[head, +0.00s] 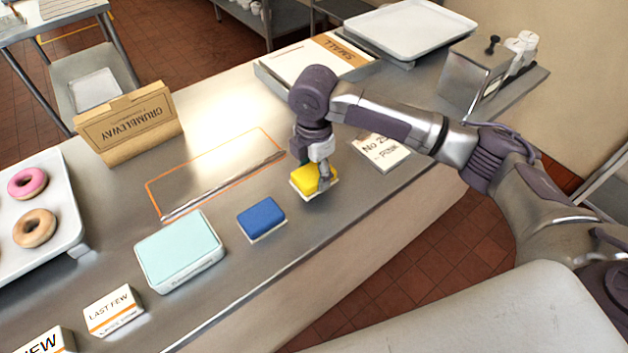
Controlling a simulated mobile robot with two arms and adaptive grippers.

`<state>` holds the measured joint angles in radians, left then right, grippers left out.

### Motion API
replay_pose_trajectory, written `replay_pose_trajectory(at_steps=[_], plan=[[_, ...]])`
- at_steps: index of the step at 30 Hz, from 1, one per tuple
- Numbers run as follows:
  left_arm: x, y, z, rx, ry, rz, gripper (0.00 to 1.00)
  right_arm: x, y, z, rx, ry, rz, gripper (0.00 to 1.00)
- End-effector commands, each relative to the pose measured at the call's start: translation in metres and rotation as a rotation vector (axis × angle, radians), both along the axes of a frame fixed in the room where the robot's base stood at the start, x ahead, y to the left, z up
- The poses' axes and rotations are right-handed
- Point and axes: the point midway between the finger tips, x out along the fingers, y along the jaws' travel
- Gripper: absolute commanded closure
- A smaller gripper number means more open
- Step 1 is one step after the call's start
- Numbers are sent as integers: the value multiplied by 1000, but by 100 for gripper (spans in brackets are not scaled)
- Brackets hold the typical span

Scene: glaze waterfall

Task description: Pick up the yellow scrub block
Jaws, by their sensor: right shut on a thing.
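The yellow scrub block (302,179) is at the middle of the steel counter, with a pale layer under it. My right gripper (319,178) reaches down from above and is shut on the yellow scrub block, hiding part of its right side. I cannot tell whether the block touches the counter or is just above it. My left gripper is not in view.
A blue block (262,217) and a light teal box (179,250) lie to the left on the counter. A white card (383,153) lies to the right. An orange-outlined area (213,172) behind is clear. A doughnut tray (68,222) is far left.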

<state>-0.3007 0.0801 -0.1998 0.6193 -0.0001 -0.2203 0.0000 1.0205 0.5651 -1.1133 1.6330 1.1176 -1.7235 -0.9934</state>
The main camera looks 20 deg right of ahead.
Motion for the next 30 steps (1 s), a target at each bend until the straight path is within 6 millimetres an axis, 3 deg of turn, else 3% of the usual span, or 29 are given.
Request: replay_pose_trajectory(at_steps=[1, 9, 15, 21, 30], plan=[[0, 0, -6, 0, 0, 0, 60, 1, 0, 8, 1, -5, 1, 73], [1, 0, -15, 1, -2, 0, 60, -59, -24, 43, -2, -4, 2, 73], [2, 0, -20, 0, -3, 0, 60, -92, -35, 65, -1, -3, 2, 73], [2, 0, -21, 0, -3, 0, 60, -107, -41, 75, -1, -1, 0, 73], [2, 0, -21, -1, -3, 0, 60, -109, -42, 76, -1, 0, 0, 73]])
